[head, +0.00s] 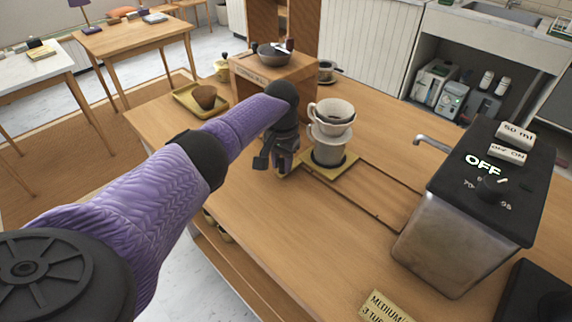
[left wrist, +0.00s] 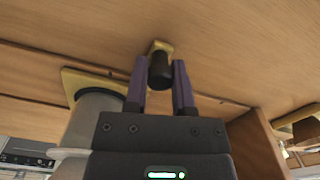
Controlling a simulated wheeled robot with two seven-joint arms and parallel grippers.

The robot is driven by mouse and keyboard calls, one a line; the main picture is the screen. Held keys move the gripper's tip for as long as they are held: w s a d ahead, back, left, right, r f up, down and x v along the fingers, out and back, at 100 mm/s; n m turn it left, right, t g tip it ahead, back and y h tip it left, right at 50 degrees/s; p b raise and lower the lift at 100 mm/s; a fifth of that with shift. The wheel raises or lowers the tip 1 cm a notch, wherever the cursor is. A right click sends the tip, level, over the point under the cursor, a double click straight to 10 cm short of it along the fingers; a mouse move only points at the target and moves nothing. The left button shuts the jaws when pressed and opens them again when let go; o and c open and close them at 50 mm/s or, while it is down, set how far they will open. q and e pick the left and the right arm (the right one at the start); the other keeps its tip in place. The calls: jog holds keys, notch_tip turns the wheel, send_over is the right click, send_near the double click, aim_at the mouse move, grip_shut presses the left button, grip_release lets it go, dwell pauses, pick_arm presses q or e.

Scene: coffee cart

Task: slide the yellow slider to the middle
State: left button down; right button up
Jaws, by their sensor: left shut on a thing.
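The yellow slider (head: 345,164) is a flat plate at the left, far end of a wooden track (head: 375,197) on the counter. A grey cup (head: 328,150) with a white dripper (head: 332,113) on top stands upright on it. My left gripper (head: 286,166) is beside the slider's left side, pointing down. In the left wrist view, its purple fingers (left wrist: 160,80) are shut on a black knob (left wrist: 159,68), with a small yellow piece (left wrist: 160,46) at its end. The slider plate also shows there (left wrist: 72,78), partly hidden by the cup. My right gripper is not in view.
The track runs right toward a dark-topped water dispenser (head: 478,195) with a spout and a display reading OFF. A wooden box (head: 262,78) stands behind the gripper, with a yellow tray (head: 187,98) to its left.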

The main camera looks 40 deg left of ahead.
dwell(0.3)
pick_arm(q)
jog(key=shift+c, duration=2.2)
grip_release()
notch_tip(320, 180, up, 9)
jog(key=p, duration=0.3)
jog(key=shift+r+p, duration=0.15)
jog(key=shift+p, duration=0.2)
jog(key=shift+r, duration=0.35)
